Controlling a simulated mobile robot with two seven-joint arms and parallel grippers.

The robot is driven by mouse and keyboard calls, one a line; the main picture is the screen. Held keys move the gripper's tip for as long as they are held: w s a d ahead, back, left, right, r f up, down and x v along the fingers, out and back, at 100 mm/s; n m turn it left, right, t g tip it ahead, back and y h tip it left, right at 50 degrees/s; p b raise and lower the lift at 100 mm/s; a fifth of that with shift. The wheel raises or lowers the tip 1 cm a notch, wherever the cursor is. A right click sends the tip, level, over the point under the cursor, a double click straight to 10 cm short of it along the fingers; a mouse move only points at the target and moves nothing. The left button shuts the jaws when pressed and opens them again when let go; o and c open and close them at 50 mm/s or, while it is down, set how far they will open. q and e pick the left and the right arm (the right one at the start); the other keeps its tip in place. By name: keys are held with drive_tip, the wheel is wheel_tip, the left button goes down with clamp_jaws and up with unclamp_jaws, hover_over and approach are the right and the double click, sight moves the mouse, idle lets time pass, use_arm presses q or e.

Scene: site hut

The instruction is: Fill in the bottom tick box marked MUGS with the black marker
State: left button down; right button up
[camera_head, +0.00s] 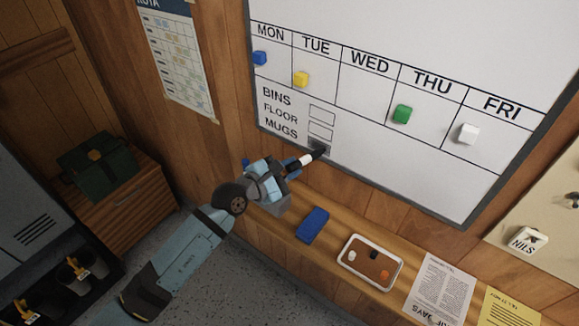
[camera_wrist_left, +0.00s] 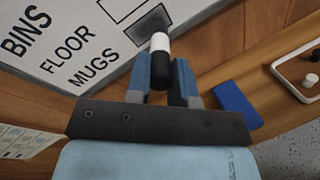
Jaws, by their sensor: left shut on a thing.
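The whiteboard (camera_head: 390,165) has a list reading BINS, FLOOR and MUGS at its lower left, with tick boxes beside the words. The bottom box (camera_head: 324,151), beside MUGS, looks dark and is partly covered by the marker's tip. The black marker (camera_head: 300,162) has a white band and points up at that box. My left gripper (camera_head: 284,169) is shut on the marker. My right gripper is not in view.
Below the board runs a wooden ledge (camera_head: 335,232) with a blue block (camera_head: 312,225), a small tray (camera_head: 346,263) and printed sheets (camera_head: 440,290). Coloured magnets sit under the day names, including a yellow one (camera_head: 301,79). A green bag (camera_head: 95,160) rests on a wooden cabinet at left.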

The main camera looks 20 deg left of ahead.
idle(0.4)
use_arm(q)
drive_tip(key=shift+w+a, duration=0.2)
drive_tip(key=shift+a, duration=0.25)
drive_tip(key=shift+w+a, duration=0.2)
drive_tip(key=shift+a, duration=0.35)
drive_tip(key=shift+w+a, duration=0.1)
drive_tip(key=shift+a, duration=0.3)
drive_tip(key=shift+a+b, duration=0.1)
drive_tip(key=shift+b, duration=0.2)
